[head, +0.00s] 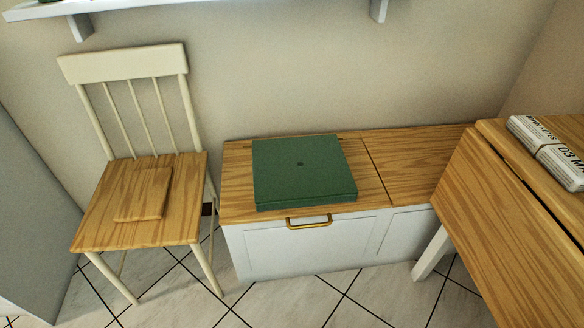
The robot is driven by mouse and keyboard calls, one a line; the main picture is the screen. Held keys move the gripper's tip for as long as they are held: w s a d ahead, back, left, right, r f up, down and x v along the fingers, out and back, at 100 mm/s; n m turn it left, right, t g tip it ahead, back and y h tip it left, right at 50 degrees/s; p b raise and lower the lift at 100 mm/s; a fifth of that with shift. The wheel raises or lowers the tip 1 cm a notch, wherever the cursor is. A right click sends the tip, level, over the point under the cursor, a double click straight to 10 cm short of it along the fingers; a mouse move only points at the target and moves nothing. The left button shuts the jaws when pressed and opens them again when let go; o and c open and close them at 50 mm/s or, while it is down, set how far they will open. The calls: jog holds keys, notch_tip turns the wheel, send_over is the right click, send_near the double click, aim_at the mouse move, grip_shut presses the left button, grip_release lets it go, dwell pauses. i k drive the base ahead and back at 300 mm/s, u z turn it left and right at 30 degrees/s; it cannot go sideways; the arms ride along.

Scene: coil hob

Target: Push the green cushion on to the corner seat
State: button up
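My gripper is not in view.
A cream chair (120,64) with a wooden board (144,194) on its seat stands at the left. A wooden table (510,215) bearing a rolled newspaper (552,152) stands at the right, close to the bench. A shelf (215,3) runs above. Tiled floor (290,297) in front is clear.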

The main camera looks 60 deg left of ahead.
aim_at(313, 170)
jog(key=u, duration=2.55)
jog(key=i, duration=0.15)
jog(key=z, duration=0.25)
jog(key=k, duration=0.55)
jog(key=z, duration=0.15)
jog(key=i, duration=1.3)
jog(key=u, duration=0.75)
